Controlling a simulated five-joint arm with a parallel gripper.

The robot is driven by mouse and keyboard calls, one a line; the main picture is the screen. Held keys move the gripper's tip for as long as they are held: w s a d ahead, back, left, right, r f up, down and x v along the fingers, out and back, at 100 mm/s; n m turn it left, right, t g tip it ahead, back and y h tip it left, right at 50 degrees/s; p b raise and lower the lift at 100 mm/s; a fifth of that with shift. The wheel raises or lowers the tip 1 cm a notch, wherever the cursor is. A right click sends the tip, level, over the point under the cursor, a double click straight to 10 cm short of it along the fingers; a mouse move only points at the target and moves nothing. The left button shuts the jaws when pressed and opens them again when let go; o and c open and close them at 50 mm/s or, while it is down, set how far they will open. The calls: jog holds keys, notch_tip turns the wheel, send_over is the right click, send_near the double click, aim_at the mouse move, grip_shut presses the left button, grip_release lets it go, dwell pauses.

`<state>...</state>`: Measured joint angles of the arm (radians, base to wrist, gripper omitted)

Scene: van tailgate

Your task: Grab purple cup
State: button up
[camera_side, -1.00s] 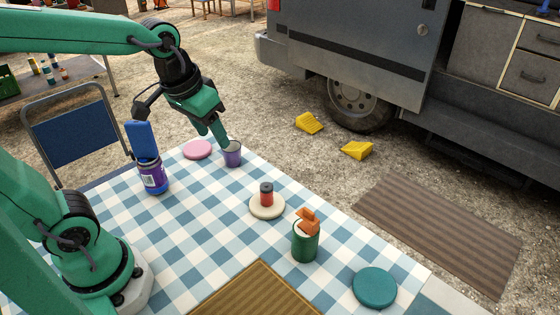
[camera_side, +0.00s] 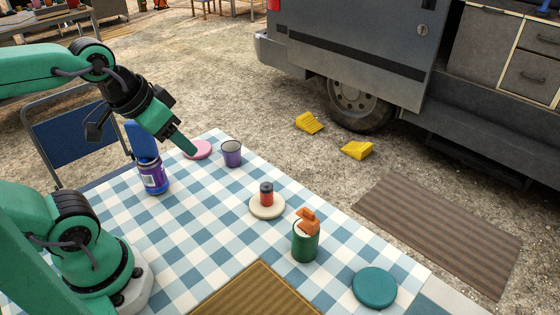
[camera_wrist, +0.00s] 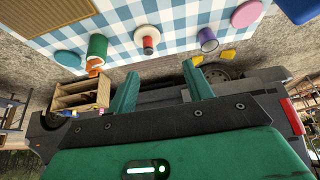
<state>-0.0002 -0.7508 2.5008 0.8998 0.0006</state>
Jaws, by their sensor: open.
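The purple cup (camera_side: 231,156) stands upright on the checked tablecloth near its far edge, just right of a pink disc. It also shows in the wrist view (camera_wrist: 208,42), at the upper right. My gripper (camera_side: 190,151) is left of the cup, over or beside the pink disc, and apart from the cup. In the wrist view, the two green fingers of my gripper (camera_wrist: 160,80) are spread with nothing between them. In the side view the fingers overlap, so their gap does not show.
The pink disc (camera_side: 201,149) lies beside the cup. A purple jar (camera_side: 153,180) holding a blue item stands nearer my base. A red can (camera_side: 266,194) sits on a pale disc (camera_side: 267,209). A green canister (camera_side: 305,244) and teal disc (camera_side: 375,287) are farther right.

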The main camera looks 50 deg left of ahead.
dwell(0.3)
jog(key=o, duration=0.6)
jog(key=n+g, duration=0.6)
jog(key=n, duration=2.1)
send_over(232, 155)
jog(key=w+a, duration=0.2)
jog(key=a, duration=0.1)
notch_tip(232, 155, down, 16)
jog(key=shift+s+d+f, duration=0.1)
jog(key=shift+d+f, duration=0.05)
jog(key=shift+f, duration=0.55)
jog(key=shift+s+d+f, duration=0.1)
jog(key=shift+d+f, duration=0.05)
jog(key=shift+f, duration=0.55)
